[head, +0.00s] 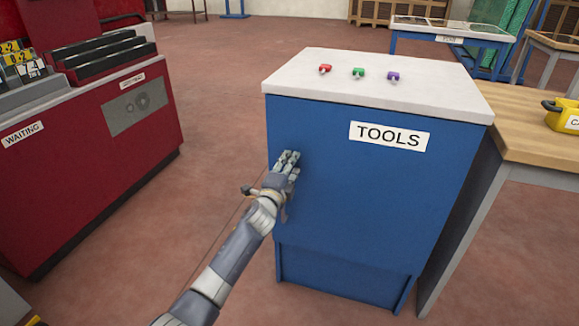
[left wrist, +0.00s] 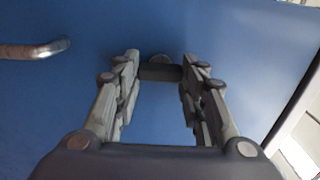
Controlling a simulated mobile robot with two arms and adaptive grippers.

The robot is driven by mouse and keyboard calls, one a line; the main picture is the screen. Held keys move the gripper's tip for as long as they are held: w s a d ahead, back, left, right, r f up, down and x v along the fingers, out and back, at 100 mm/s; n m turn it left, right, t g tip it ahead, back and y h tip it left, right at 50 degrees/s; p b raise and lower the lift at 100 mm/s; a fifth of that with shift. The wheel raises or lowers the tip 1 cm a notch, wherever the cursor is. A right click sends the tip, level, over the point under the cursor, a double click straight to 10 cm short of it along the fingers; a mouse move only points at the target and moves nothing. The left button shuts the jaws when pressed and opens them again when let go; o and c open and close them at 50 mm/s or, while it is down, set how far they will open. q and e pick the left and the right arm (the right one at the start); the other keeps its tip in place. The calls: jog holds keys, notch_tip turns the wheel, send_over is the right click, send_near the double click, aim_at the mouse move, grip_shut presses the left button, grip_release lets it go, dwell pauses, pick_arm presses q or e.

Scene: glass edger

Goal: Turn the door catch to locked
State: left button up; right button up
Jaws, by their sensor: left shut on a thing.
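The blue cabinet (head: 365,195) with a TOOLS label stands in the middle of the head view. My left gripper (head: 289,158) is at the left part of its front face. In the left wrist view, the gripper (left wrist: 160,75) is shut on the door catch (left wrist: 160,72), a short dark bar lying across between the fingertips. A round grey piece shows just behind the bar. The catch is hidden behind my fingers in the head view, and I cannot read any locked or unlocked mark. My right gripper is not in view.
A metal bar handle (left wrist: 40,49) sits left of the catch in the left wrist view. Red, green and purple small items (head: 358,73) rest on the cabinet top. A red WAITING unit (head: 100,165) stands left, a wooden bench (head: 535,135) right. Open floor lies between unit and cabinet.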

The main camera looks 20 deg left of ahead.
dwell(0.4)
pick_arm(q)
jog(key=o, duration=1.1)
jog(key=shift+c, duration=0.2)
jog(key=shift+s, duration=0.15)
jog(key=s, duration=1.1)
jog(key=shift+s+a, duration=0.2)
jog(key=shift+s, duration=0.15)
